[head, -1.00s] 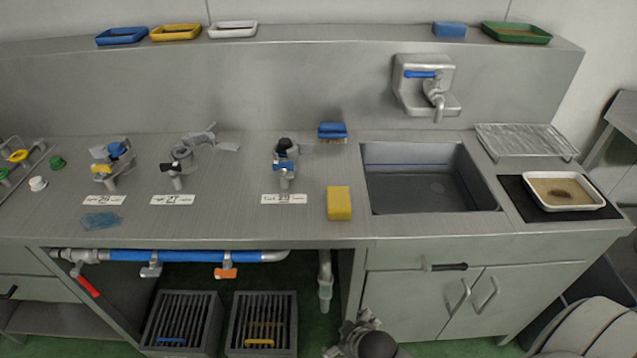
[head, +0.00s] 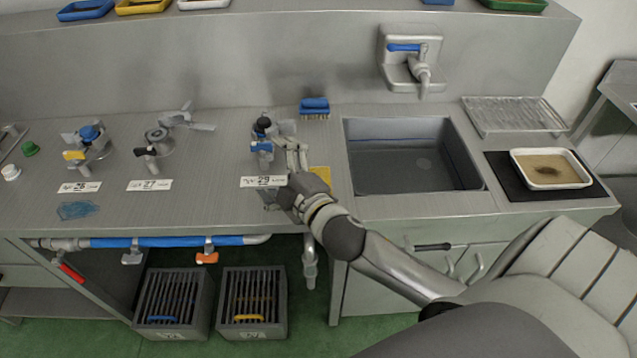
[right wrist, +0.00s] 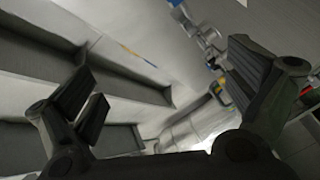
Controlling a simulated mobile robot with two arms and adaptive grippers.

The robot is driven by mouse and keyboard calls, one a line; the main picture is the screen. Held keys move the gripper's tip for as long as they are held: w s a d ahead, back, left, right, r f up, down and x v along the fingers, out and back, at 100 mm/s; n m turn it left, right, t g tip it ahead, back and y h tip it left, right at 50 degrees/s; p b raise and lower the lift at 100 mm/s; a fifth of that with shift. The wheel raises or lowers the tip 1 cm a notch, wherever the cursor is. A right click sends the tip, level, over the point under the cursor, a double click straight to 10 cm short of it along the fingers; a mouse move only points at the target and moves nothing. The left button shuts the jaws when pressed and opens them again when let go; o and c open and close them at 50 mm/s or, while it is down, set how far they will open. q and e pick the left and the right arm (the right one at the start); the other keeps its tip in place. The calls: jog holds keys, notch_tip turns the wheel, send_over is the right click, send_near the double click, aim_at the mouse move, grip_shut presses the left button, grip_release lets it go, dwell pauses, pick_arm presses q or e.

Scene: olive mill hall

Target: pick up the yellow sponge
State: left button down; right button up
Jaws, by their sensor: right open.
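The yellow sponge (head: 321,174) lies on the steel counter just left of the sink in the head view. Its lower part is hidden behind my right gripper and wrist. My right gripper (head: 285,178) is over the counter's front part, just left of the sponge and beside the valve at label 29. Its fingers are spread. In the right wrist view my right gripper (right wrist: 168,88) also shows wide apart with nothing between the fingers. I cannot make out the sponge clearly there. My left gripper is not in view.
A valve fitting (head: 262,140) stands close to my right gripper, with a blue brush (head: 314,107) behind. The sink (head: 360,193) is to the right, then a white tray (head: 516,170). Slatted crates (head: 205,300) stand below. A blue cloth-like patch (head: 77,210) lies at left.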

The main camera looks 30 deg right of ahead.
jog(key=w+a+r+n+t+y, duration=0.25)
jog(key=a+r+n+y, duration=0.35)
jog(key=r+n+y, duration=0.45)
jog(key=n+g+h+p, duration=0.2)
jog(key=n+g+h, duration=0.5)
jog(key=n+g, duration=1.4)
send_over(326, 179)
notch_tip(326, 179, down, 16)
jog(key=n+t, duration=0.3)
jog(key=t, duration=0.1)
jog(key=shift+r+n, duration=0.15)
jog(key=shift+n, duration=0.2)
jog(key=shift+a+f, duration=0.2)
jog(key=shift+f, duration=0.45)
jog(key=p+x, duration=0.2)
jog(key=x, duration=0.1)
jog(key=shift+f, duration=0.3)
jog(key=shift+w+f, duration=0.1)
jog(key=shift+f, duration=0.25)
